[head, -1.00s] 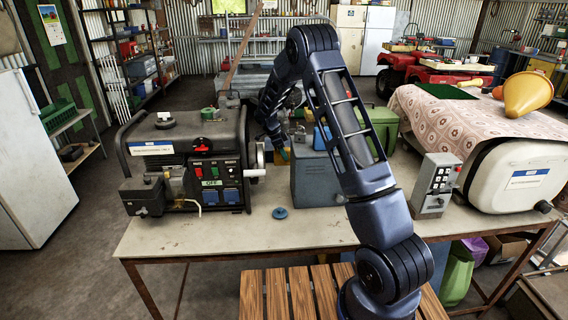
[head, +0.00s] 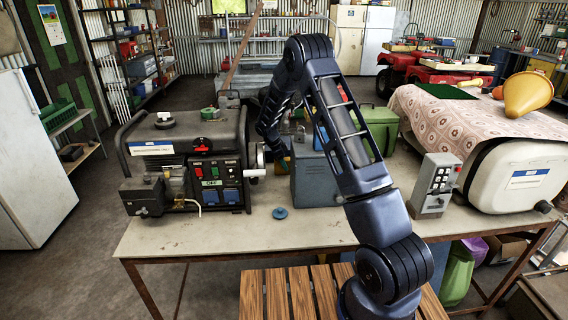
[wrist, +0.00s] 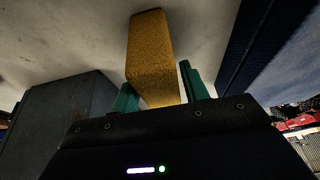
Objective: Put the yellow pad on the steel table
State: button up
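The yellow pad (wrist: 152,50) stands out in the wrist view, long and block-shaped, against a pale surface. My gripper (wrist: 157,90) has its two green fingers apart, with the pad's near end between them. A gap shows between the right finger and the pad; I cannot tell whether the left finger touches it.
The pale front bench (head: 245,232) holds a generator (head: 190,160), a grey-blue box (head: 312,175), a switch box (head: 435,185) and a large white tank (head: 510,175) under a patterned cloth. A blue knob (head: 280,213) lies on the bench's clear front. A grey box (wrist: 60,115) is left of my gripper.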

jog(key=shift+o, duration=0.6)
jog(key=shift+r, duration=0.1)
jog(key=v, duration=0.6)
notch_tip(320, 180, up, 5)
jog(key=shift+d+r, duration=0.1)
jog(key=shift+d, duration=0.05)
jog(key=shift+r, duration=0.5)
jog(key=shift+r, duration=0.1)
